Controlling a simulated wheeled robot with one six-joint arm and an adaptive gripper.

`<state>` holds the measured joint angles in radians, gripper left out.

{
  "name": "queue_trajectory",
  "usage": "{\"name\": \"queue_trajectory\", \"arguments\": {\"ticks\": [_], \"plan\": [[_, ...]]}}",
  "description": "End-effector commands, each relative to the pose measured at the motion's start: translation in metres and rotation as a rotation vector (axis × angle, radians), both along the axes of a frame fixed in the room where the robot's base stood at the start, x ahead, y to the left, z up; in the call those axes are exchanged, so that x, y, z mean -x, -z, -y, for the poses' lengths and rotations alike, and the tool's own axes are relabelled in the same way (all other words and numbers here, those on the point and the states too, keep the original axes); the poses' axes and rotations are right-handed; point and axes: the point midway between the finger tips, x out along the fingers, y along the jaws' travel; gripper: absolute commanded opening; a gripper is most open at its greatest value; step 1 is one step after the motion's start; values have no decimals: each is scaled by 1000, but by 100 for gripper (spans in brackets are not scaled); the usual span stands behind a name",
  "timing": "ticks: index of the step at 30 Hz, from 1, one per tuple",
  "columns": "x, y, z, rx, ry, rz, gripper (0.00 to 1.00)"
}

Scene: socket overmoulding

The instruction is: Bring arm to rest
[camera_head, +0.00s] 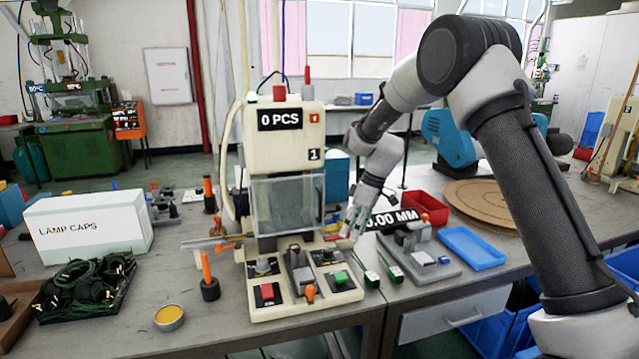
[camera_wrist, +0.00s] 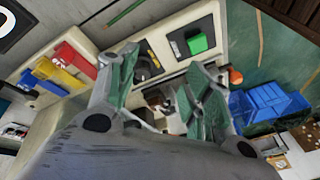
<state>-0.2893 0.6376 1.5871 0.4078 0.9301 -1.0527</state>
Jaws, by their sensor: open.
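My arm reaches in from the right of the head view and bends down over the bench. My gripper (camera_head: 352,222) hangs just right of the cream moulding machine (camera_head: 280,180), above its base. In the wrist view my gripper (camera_wrist: 165,85) has its two fingers spread apart with nothing between them. Whether the fingertips touch the machine cannot be told.
A grey fixture (camera_head: 418,252), a blue tray (camera_head: 472,248) and a red bin (camera_head: 425,208) lie to the right. A LAMP CAPS box (camera_head: 88,224), black cables (camera_head: 85,290) and a yellow-filled tin (camera_head: 169,317) are on the left. The front bench edge has some free room.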

Motion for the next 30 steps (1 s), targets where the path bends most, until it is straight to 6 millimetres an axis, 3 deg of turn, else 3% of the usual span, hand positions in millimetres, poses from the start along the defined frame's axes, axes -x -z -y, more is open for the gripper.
{"name": "queue_trajectory", "arguments": {"ticks": [4, 11, 15, 21, 27, 30], "plan": [[47, -14, 34, 91, 220, -110, 50], [121, -69, 97, 194, 534, -163, 50], [179, -108, 141, 236, 729, -148, 50], [268, -148, 198, 248, 952, -71, 50], [340, -167, 234, 209, 1047, 58, 50], [359, -175, 242, 173, 1080, 124, 50]]}}
